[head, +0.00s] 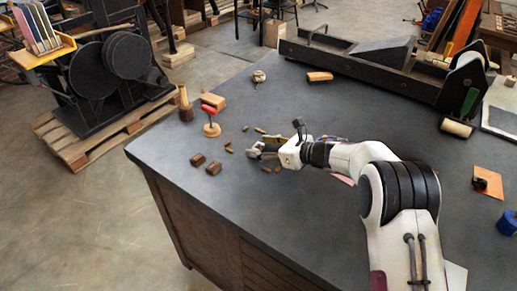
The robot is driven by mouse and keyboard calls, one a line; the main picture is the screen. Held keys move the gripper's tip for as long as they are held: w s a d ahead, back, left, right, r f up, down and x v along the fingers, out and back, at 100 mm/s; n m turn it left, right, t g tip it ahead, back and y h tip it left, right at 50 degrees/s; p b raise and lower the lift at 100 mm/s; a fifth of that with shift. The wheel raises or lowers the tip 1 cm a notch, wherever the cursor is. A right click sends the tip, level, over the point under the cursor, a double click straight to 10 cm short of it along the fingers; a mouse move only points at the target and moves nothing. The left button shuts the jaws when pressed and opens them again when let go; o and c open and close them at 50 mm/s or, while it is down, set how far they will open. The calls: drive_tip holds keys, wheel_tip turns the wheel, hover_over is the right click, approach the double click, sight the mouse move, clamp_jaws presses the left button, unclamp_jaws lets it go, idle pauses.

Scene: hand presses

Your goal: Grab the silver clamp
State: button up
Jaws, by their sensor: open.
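My gripper (257,150) is low over the dark workbench (330,120), with its fingers pointing left. It is open, and I see nothing clearly held between the fingers. A small silvery, rounded object (259,76) lies near the back left edge of the bench, well behind my gripper. It may be the silver clamp, but it is too small to be sure. Several small brass-coloured pieces (229,150) lie close around the fingers. My gripper hides part of the bench just beneath it.
Left of my gripper are a red-handled tool (210,126), a wooden-handled tool (185,104), a tan block (214,101) and two brown blocks (213,168). A brush-like block (319,77) lies behind. A long dark press (370,65) fills the back right.

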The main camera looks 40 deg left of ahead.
drive_tip(key=c, duration=1.3)
drive_tip(key=shift+o, duration=0.2)
drive_tip(key=shift+r, duration=0.1)
wheel_tip(320, 180, up, 10)
